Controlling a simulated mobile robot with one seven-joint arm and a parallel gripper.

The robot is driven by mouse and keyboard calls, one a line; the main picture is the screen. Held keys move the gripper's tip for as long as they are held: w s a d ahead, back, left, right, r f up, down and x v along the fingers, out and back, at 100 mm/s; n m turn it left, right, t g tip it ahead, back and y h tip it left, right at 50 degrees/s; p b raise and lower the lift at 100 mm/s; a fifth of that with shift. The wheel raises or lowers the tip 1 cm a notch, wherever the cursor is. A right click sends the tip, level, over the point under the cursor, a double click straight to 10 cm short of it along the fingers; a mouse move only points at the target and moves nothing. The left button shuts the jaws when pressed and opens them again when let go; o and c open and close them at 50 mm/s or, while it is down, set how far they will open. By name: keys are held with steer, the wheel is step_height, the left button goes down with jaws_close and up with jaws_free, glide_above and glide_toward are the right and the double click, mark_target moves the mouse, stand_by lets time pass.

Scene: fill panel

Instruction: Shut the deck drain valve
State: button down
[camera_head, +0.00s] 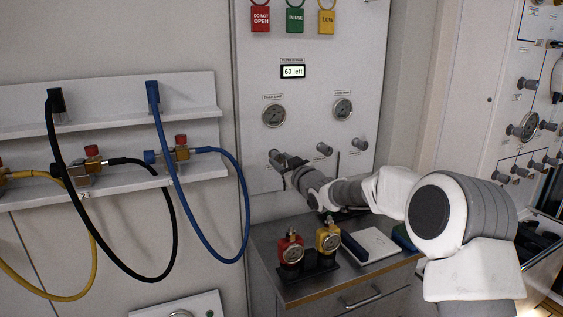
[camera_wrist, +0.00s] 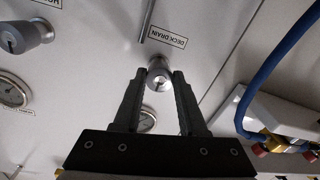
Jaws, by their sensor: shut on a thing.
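The deck drain valve is a grey round knob (camera_wrist: 159,66) with a "DECK DRAIN" label beside it in the wrist view. In the head view it is the leftmost knob (camera_head: 274,156) in the lower row of the white panel. My gripper (camera_wrist: 159,76) has its two dark fingers on either side of the knob and is shut on it. In the head view my gripper (camera_head: 284,163) reaches the panel from the right and partly covers the knob. The knob's turn position is hard to tell.
Two more knobs, a middle one (camera_head: 324,149) and a right one (camera_head: 360,144), sit on the panel below two gauges. A display (camera_head: 292,72) reads "60 left". Red and yellow regulators (camera_head: 290,250) stand on the counter below. Hoses, including a blue one (camera_head: 205,240), hang at left.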

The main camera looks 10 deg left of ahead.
steer(key=shift+r, duration=0.1)
steer(key=shift+c, duration=2.4)
jaws_free()
steer(key=v, duration=1.7)
steer(key=shift+d+b, duration=0.2)
steer(key=shift+b, duration=0.15)
steer(key=shift+s, duration=0.15)
